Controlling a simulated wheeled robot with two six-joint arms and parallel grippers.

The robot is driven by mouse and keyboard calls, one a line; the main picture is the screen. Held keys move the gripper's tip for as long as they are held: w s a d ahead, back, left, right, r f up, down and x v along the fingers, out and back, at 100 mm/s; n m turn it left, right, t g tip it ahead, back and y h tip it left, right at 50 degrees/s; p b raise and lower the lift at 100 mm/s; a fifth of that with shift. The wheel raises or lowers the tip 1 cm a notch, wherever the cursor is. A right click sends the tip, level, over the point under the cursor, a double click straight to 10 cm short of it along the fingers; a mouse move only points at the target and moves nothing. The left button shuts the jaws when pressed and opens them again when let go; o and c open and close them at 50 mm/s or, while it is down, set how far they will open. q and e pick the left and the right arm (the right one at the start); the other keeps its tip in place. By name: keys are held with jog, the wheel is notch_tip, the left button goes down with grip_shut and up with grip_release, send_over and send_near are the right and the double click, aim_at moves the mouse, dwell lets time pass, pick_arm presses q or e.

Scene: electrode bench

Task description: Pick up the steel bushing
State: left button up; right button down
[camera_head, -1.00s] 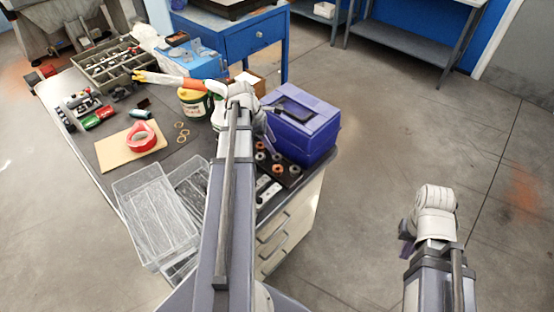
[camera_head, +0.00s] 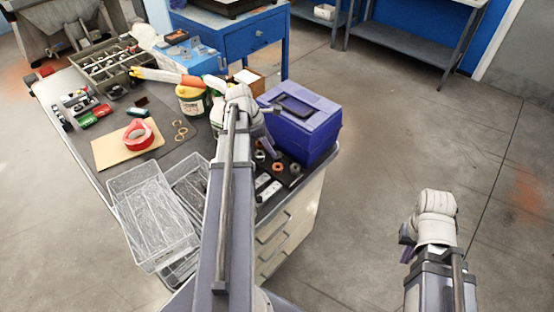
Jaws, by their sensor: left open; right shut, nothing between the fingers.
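A dark tray (camera_head: 284,181) at the bench's right end, in front of the purple toolbox, holds several small ring-shaped parts. One grey ring (camera_head: 295,168) at its right side looks like the steel bushing, but it is too small to be sure. Copper-coloured rings (camera_head: 277,167) lie near it. My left gripper (camera_head: 268,127) hangs above the back of the tray, beside the toolbox. It is open and holds nothing; its fingers are only partly visible. My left arm covers the tray's left side. My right gripper (camera_head: 406,243) is shut and empty over the floor at the right.
The purple toolbox (camera_head: 310,125) stands close to the right of my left gripper. Clear wire-like bins (camera_head: 150,215) are at the front left. Red tape (camera_head: 137,134) lies on a board. Floor around my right arm is clear.

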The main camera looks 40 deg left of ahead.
aim_at(277, 157)
pick_arm(q)
jog(key=b+x, duration=0.3)
jog(key=x, duration=0.1)
jog(key=shift+f, duration=0.15)
grip_shut()
